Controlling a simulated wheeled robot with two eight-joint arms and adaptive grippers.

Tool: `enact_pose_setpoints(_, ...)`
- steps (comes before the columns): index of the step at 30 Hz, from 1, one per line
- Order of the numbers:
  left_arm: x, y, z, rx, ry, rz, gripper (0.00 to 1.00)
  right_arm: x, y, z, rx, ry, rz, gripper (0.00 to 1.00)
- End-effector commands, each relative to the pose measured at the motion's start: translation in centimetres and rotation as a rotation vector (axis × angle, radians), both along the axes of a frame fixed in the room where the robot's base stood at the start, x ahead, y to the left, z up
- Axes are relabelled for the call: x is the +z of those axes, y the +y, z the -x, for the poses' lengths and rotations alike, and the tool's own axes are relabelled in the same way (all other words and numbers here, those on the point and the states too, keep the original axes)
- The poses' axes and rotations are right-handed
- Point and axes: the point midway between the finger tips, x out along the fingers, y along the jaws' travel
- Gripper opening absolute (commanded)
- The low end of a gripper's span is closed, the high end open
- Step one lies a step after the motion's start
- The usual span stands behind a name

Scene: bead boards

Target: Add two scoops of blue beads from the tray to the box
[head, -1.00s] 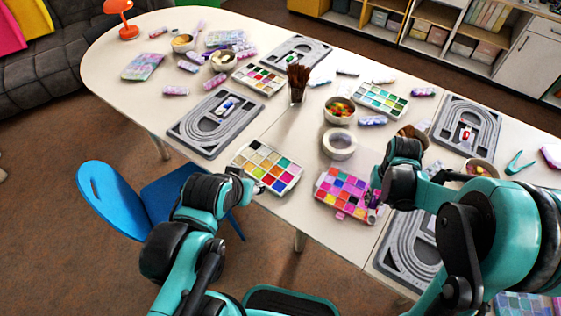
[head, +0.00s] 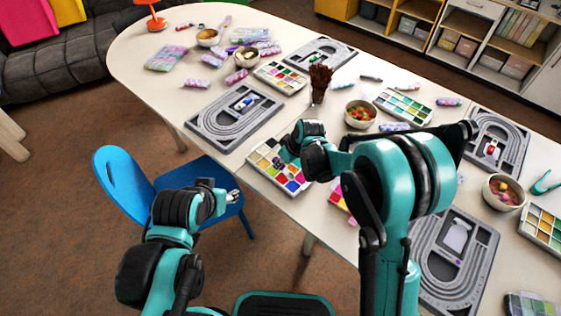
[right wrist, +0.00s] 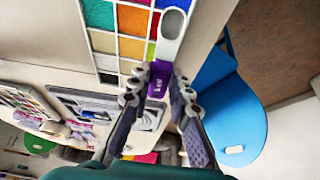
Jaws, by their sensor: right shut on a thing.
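A tray of bead compartments in many colours (head: 262,158) lies at the table's front edge, partly hidden by my right arm. In the right wrist view the tray (right wrist: 103,62) shows teal, orange, blue, red and yellow cells. My right gripper (right wrist: 160,75) is shut on a purple piece, seemingly a scoop handle (right wrist: 158,82), beside the tray. A pale oval (right wrist: 171,24) beyond it looks like the scoop's bowl, at the tray's edge. My left gripper (head: 233,196) is off the table's front edge; its opening is unclear. A pink bead box (head: 338,197) is mostly hidden by my right arm.
Grey bead boards (head: 237,117) lie on the table, another at the front right (head: 455,250). A brush cup (head: 318,90) and a bowl of beads (head: 360,113) stand behind the tray. A blue chair (head: 125,185) is at the front.

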Motion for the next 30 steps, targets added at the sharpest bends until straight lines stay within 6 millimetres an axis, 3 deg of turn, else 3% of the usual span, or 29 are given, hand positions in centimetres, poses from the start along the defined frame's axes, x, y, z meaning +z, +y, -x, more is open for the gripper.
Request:
enact_pose_setpoints(15, -4.0, 0.0, 0.0, 0.0, 0.0, 0.0, 0.47, -3.3, -1.3, 0.9, -0.002, -0.105, -0.133, 0.02)
enact_pose_setpoints(30, -5.1, 0.0, 0.0, 0.0, 0.0, 0.0, 0.47, -4.7, -1.6, 1.2, -0.002, -0.104, -0.132, 0.02)
